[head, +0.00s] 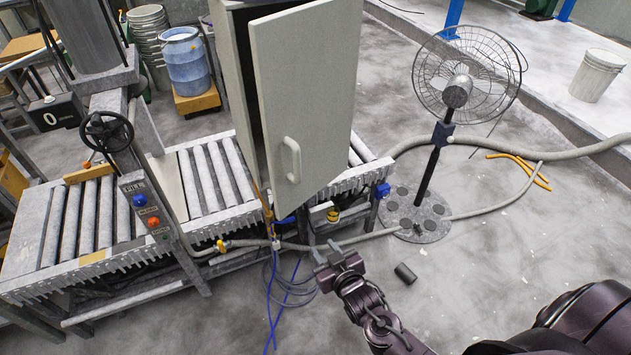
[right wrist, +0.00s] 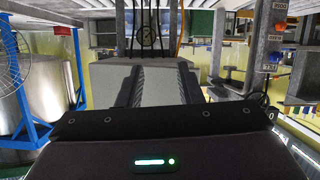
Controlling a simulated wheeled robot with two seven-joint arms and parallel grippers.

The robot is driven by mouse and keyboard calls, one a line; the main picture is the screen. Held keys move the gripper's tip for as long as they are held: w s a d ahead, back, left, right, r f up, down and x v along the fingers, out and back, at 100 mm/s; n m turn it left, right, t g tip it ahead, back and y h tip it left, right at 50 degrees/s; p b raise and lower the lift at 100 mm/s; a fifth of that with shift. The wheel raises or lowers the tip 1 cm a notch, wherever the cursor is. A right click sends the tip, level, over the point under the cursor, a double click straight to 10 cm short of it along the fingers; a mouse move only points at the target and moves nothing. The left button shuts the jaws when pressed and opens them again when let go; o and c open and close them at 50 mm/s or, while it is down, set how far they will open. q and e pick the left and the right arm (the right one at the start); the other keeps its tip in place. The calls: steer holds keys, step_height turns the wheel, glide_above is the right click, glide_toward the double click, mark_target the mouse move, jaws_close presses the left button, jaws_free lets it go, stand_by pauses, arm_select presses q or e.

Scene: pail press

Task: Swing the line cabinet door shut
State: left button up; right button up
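The line cabinet (head: 228,75) stands at the roller conveyor, grey-green and tall. Its door (head: 309,90) stands ajar, with a dark gap between its left edge and the cabinet body. A pale upright handle (head: 292,160) is on the door's lower left part. My right gripper (head: 328,252) is below and right of the handle, apart from the door, and empty. In the right wrist view its two dark fingers (right wrist: 159,86) are spread apart. My left gripper is in neither view.
A pedestal fan (head: 457,92) stands right of the cabinet, with a hose (head: 520,156) along the floor. The roller conveyor (head: 215,180) runs beneath the cabinet. A small dark cylinder (head: 405,273) lies near my right gripper. Blue cables (head: 272,305) hang below the conveyor.

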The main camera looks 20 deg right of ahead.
mark_target(299, 168)
step_height(299, 168, up, 20)
steer(key=w+a+t+p, duration=0.2)
steer(key=t, duration=0.2)
steer(key=shift+m+y, duration=0.3)
steer(key=shift+m, duration=0.1)
steer(key=w+b, duration=0.3)
steer(key=w, duration=0.5)
steer(key=shift+a+r, duration=0.1)
steer(key=shift+a, duration=0.05)
steer(key=shift+c, duration=0.7)
steer(key=shift+r, duration=0.1)
jaws_close()
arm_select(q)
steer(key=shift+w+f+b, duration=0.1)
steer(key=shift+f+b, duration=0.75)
arm_select(e)
steer(key=shift+w+a+r, duration=0.1)
steer(key=shift+w+a, duration=0.3)
steer(key=shift+w, duration=0.5)
steer(key=shift+w+a+f, duration=0.1)
steer(key=shift+w+a, duration=0.3)
steer(key=shift+w, duration=0.55)
steer(key=shift+w+a+r, duration=0.1)
steer(key=shift+w+a, duration=0.3)
steer(key=shift+w, duration=0.5)
